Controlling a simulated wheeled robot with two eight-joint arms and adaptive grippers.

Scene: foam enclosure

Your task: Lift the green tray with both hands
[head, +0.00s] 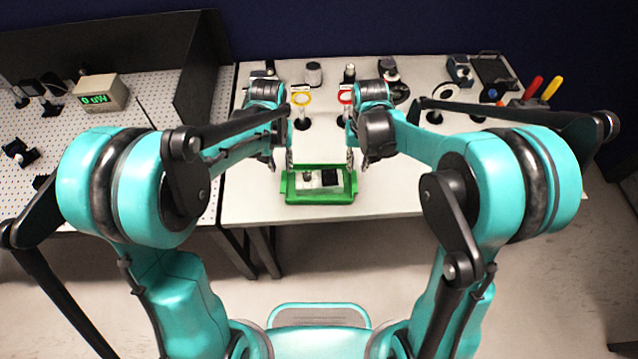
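The green tray (320,199) sits near the front edge of the white table, with a small dark block (330,178) and a small metallic item (308,175) in it. My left gripper (281,163) is over the tray's left end, and my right gripper (357,162) is over its right end. Both point down close to the tray's end walls. The fingers are small and partly hidden by my arms, so I cannot tell whether they touch the tray or how far they are open.
Red and yellow handled tools (542,90) lie at right. A perforated board with a power meter (98,93) is at left.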

